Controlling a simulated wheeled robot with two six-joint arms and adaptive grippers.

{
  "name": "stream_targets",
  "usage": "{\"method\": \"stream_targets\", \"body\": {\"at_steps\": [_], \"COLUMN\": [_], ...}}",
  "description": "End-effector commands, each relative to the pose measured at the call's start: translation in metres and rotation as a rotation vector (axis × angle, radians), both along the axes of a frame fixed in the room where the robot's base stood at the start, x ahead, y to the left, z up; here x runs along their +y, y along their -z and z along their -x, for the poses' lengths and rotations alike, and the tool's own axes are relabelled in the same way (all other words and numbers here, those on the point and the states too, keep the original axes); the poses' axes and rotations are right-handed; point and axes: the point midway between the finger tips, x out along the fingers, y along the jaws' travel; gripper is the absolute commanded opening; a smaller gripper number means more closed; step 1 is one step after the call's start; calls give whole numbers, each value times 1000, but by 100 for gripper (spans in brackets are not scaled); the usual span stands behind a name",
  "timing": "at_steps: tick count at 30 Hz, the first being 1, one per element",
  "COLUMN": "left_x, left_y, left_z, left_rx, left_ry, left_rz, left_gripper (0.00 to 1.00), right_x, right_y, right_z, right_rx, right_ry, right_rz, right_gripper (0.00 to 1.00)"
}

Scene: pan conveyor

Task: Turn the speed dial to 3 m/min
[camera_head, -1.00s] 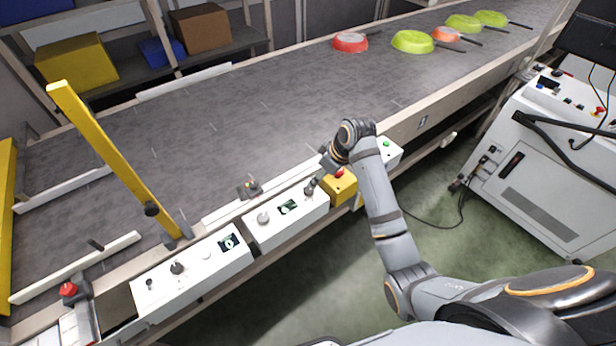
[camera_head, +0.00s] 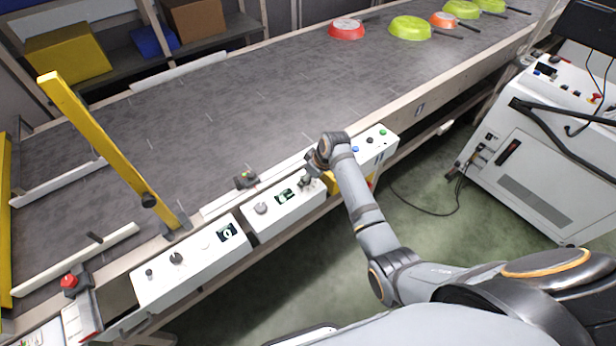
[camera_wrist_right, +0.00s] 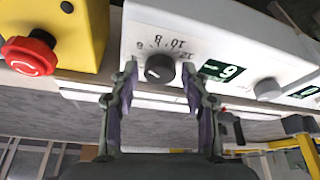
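The speed dial, a dark round knob (camera_wrist_right: 159,68) with numbers such as 8, 10 and 12 printed around it, sits on the middle white control box (camera_head: 290,212). A lit display (camera_wrist_right: 222,70) beside it shows one digit, 6 or 9 depending on which way up it is read. In the wrist view my right gripper (camera_wrist_right: 160,82) is open, its fingertips on either side of the dial. I cannot tell whether they touch it. In the head view the right gripper (camera_head: 307,180) largely covers the dial. My left gripper is not in view.
A red emergency stop (camera_wrist_right: 30,54) on a yellow box (camera_wrist_right: 78,35) is close beside the dial. Another knob (camera_head: 261,208) is on the same box. A second white control box (camera_head: 190,268) stands to the left. Pans, including a red one (camera_head: 346,30), lie far along the conveyor (camera_head: 240,110).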

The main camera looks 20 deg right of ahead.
Motion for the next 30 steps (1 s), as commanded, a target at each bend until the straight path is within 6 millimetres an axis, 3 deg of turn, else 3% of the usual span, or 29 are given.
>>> {"method": "stream_targets", "body": {"at_steps": [1, 9, 20, 30], "left_x": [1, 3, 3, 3], "left_y": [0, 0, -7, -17], "left_z": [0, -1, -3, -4], "left_rx": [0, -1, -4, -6], "left_ry": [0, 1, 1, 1], "left_rz": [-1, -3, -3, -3], "left_gripper": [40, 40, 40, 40], "right_x": [0, 0, -1, -3], "right_y": [0, 0, -1, -1], "right_z": [0, 0, 0, -2], "right_rx": [0, 1, 3, 3], "right_ry": [0, 0, -73, -344], "right_rz": [0, -1, -1, -1], "right_gripper": [35, 1, 1, 1]}}
